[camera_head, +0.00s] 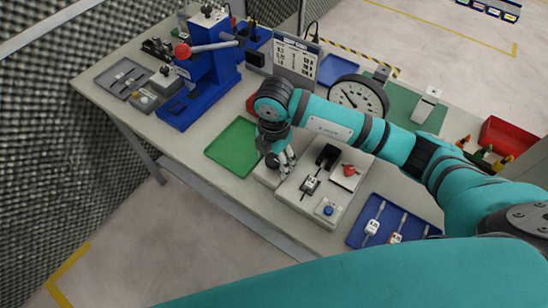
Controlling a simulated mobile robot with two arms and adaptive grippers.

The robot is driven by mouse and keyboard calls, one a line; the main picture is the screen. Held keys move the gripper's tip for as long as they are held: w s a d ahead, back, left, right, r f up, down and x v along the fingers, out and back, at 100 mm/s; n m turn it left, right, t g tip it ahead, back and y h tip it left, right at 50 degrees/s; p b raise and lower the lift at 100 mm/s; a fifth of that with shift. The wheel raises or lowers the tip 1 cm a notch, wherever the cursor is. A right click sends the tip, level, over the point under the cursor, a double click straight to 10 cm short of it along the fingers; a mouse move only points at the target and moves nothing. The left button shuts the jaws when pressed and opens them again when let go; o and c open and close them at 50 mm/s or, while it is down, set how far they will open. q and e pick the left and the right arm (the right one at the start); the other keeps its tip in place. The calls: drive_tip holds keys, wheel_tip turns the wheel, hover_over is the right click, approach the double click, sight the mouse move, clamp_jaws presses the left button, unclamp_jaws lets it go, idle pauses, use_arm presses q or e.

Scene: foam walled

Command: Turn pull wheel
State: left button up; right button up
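My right gripper (284,165) points down at the left end of a light grey control box (318,211) on the bench. Its fingers are small here, and I cannot tell whether they are open, shut or touching anything. My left gripper is out of view.
A green mat (231,147) lies left of the gripper. A blue press (205,90) with a red-balled lever stands farther left. A round dial gauge (358,97) stands behind my arm. A blue tray (365,226) of tools and a red bin (509,138) are at right.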

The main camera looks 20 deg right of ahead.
sight(274, 159)
wheel_tip(274, 159, up, 12)
idle(0.6)
idle(0.5)
